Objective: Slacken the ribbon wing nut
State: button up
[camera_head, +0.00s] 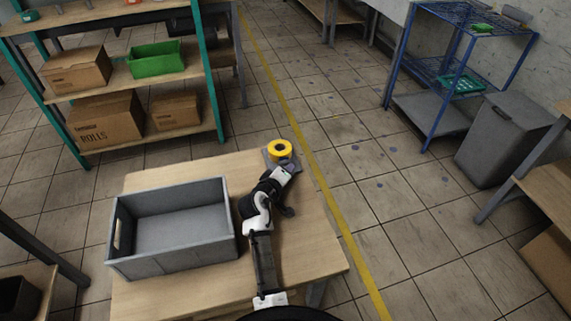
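A yellow ring-shaped roll (280,148), which looks like the ribbon spool, sits on a small grey holder (270,158) at the far right corner of the wooden table. I cannot make out a wing nut; it is too small or hidden by my arm. My gripper (286,168) reaches to the near side of the holder, just below the roll in the picture. Its fingers are too small and dark to show whether they are open or shut, or whether they touch anything.
An empty grey crate (176,262) stands on the table (310,250), left of my arm. The tabletop right of my arm is bare. A shelf with boxes (103,116) and a green bin (156,60) stands behind left. A blue rack (432,107) and grey bin (500,140) stand right.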

notch_tip(320, 180, up, 20)
jog(key=b, duration=0.1)
jog(key=shift+b, duration=0.35)
jog(key=shift+o, duration=0.5)
